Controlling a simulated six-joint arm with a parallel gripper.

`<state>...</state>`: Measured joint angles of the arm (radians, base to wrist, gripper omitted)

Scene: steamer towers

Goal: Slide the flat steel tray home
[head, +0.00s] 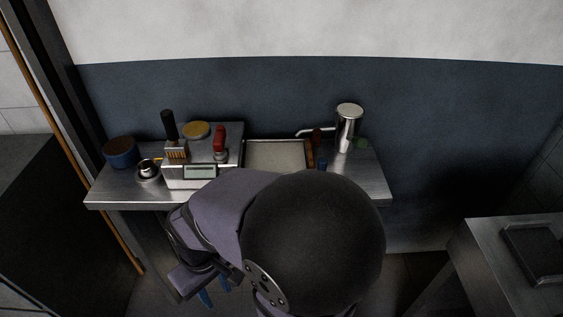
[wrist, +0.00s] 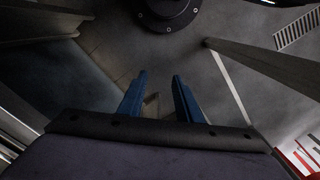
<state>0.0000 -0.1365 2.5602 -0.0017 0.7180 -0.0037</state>
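A shallow rectangular tray with a pale floor and thin metal rim (head: 246,156) lies on the steel bench; it looks like the flat steel tray, though my arm hides its front part. My gripper (head: 214,291) hangs low in front of the bench, left of the tray and apart from it. In the wrist view my gripper (wrist: 160,75) shows two blue fingers spread apart with nothing between them. The tray does not show clearly in the wrist view.
A scale with a display (head: 200,172) stands left of the tray, carrying a brush (head: 176,150) and a red-handled tool (head: 219,140). A blue tub (head: 121,152) is far left. A steel canister (head: 348,128) stands right. A dark tray (head: 536,253) lies on another table.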

